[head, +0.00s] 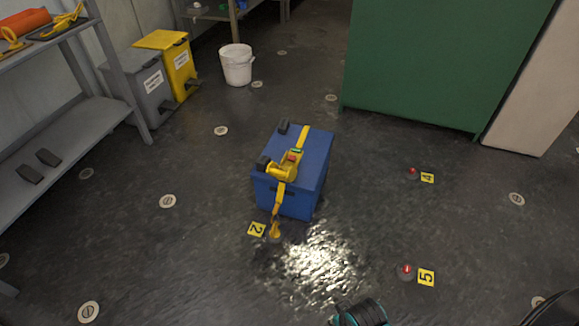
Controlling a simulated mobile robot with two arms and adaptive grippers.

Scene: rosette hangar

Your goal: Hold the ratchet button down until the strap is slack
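A blue case (307,158) stands on the floor in the middle of the head view. A yellow strap (280,197) runs over its top and down its front to a yellow hook (275,230) at the floor. A yellow ratchet (282,172) sits on top of the case, with a small red ratchet button (292,157) and a bit of green beside it. The strap lies straight along the case; its tension cannot be told.
Floor marker 2 (257,229) is beside the hook; markers 4 (427,178) and 5 (426,277) stand right, by red-lit floor fittings. A grey shelf (75,122), grey bin (143,97), yellow bin (180,75) and white bucket (236,69) are left. A green cabinet (435,65) stands behind.

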